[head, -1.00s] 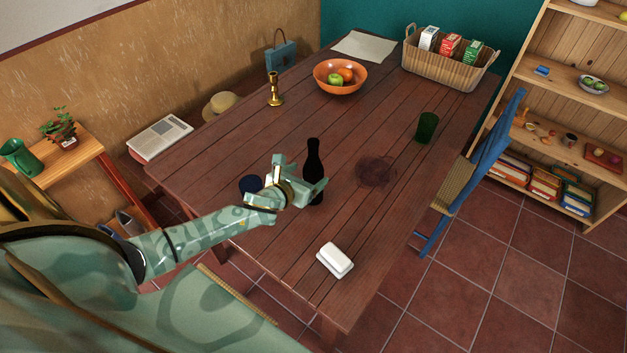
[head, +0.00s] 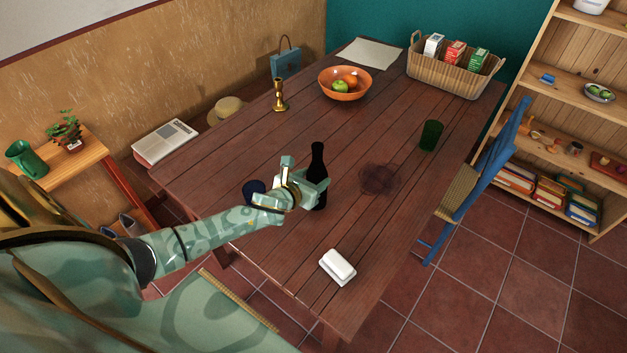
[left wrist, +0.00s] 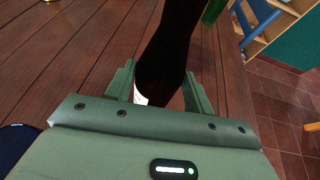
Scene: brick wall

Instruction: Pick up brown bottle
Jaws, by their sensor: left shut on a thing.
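A dark, nearly black bottle (head: 318,162) stands upright on the brown wooden table (head: 225,165). My left gripper (head: 314,187) is around its lower body and shut on it. In the left wrist view the bottle (left wrist: 172,45) rises between the two green fingers (left wrist: 158,88), with a pale patch low on its side. The bottle's base is partly hidden by the gripper, so I cannot tell whether it touches the table. My right gripper is not in view.
A dark blue round item (head: 252,189) is just left of the gripper. A white butter dish (head: 337,267) lies nearer the front edge. A green cup (head: 431,135), an orange fruit bowl (head: 344,84), a brass candlestick (head: 279,95) and a basket of cartons (head: 448,80) stand farther back.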

